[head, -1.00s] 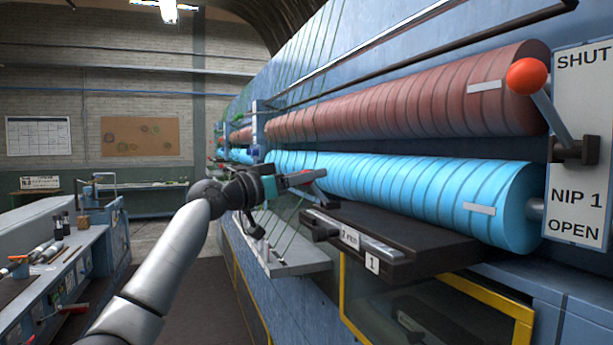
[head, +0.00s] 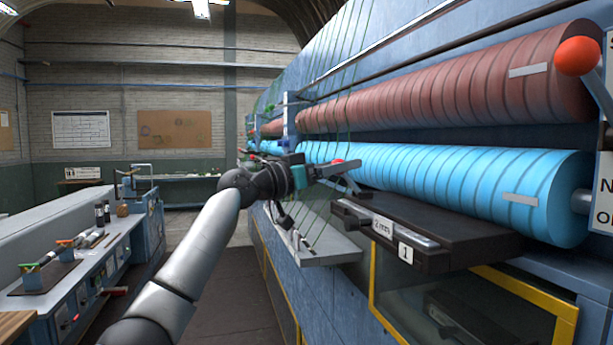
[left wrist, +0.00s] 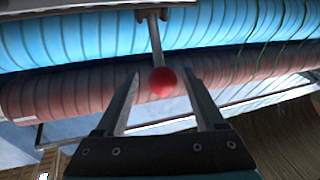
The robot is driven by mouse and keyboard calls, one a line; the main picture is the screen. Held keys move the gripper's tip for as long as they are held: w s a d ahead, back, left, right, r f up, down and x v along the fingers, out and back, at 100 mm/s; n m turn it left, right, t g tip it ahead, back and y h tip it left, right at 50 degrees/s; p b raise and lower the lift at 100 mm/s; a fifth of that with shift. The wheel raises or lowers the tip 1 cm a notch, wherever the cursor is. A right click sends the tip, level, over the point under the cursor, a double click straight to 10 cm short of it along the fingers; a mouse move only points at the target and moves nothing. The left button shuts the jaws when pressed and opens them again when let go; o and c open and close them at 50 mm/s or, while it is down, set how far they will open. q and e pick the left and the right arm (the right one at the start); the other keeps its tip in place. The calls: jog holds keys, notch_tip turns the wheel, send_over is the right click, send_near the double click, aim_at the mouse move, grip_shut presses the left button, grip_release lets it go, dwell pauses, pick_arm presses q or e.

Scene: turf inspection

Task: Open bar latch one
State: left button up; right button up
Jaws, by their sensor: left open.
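The latch of bar one shows as a short grey lever with a red ball knob (head: 338,161), partly hidden by my gripper in the head view. It stands at the left end of the dark bar (head: 470,235) marked 1. My left gripper (head: 345,168) is open at the knob. In the left wrist view the red ball (left wrist: 163,82) is between the two spread fingers (left wrist: 162,76), with a visible gap on each side. The lever's grey stem (left wrist: 155,38) runs up from it. My right gripper is not in view.
A blue roller (head: 440,180) and a red-brown roller (head: 450,90) lie behind the bar. A larger orange-red knob (head: 578,56) is at the right. A yellow-framed window (head: 560,305) is below the bar. A workbench (head: 75,270) stands left, with floor between.

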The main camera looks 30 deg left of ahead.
pick_arm(q)
jog(key=b+v, duration=0.6)
jog(key=v, duration=0.8)
jog(key=shift+a, duration=0.1)
